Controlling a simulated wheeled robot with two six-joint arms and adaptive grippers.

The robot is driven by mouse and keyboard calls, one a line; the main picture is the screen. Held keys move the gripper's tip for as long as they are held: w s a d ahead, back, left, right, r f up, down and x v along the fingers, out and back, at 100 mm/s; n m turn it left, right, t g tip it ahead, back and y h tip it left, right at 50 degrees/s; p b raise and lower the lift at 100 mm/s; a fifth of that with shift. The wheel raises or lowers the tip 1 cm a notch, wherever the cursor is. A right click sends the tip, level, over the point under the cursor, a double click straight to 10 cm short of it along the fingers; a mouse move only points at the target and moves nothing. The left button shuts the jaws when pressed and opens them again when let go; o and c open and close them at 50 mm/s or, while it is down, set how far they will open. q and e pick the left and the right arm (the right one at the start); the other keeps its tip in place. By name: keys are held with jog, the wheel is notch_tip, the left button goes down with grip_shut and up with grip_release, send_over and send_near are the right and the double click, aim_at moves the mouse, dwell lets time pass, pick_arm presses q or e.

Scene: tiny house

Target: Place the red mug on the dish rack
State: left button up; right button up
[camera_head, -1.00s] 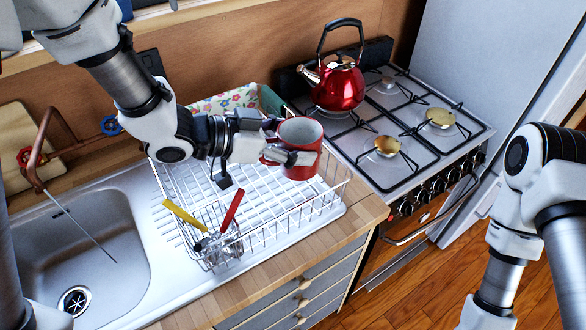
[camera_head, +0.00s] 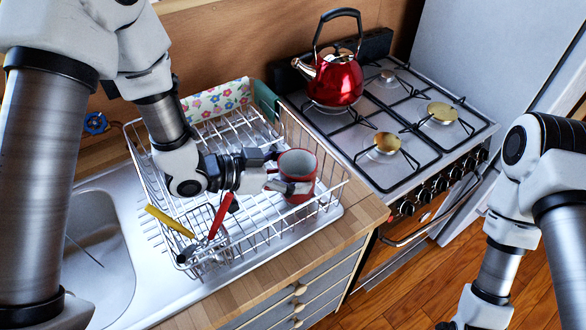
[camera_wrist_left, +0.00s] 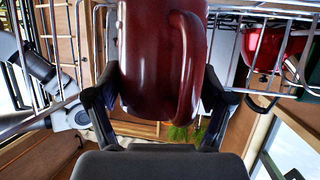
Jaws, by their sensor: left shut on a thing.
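The red mug (camera_head: 302,170) is upright with a pale inside, at the right part of the white wire dish rack (camera_head: 262,236). My left gripper (camera_head: 290,185) is shut on the mug from its left side. In the left wrist view the mug (camera_wrist_left: 160,60) fills the middle between both fingers (camera_wrist_left: 160,100), its handle facing the camera. The mug is low inside the rack's outline; I cannot tell whether its base touches the wires. My right arm shows at the right edge of the head view, but its gripper is out of the picture.
A cutlery holder with a red-handled utensil (camera_head: 219,216) and a yellow-handled one (camera_head: 168,221) is at the rack's front left. A flowered cloth (camera_head: 216,99) lies at its back. A red kettle (camera_head: 335,78) stands on the stove (camera_head: 425,150). The sink (camera_head: 95,255) is left.

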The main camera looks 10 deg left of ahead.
pick_arm(q)
jog(key=shift+s, duration=0.1)
jog(key=o, duration=1.3)
jog(key=shift+r, duration=0.15)
jog(key=v, duration=0.7)
jog(key=shift+b, duration=0.35)
jog(key=shift+s+a+r, duration=0.1)
jog(key=shift+s+a, duration=0.05)
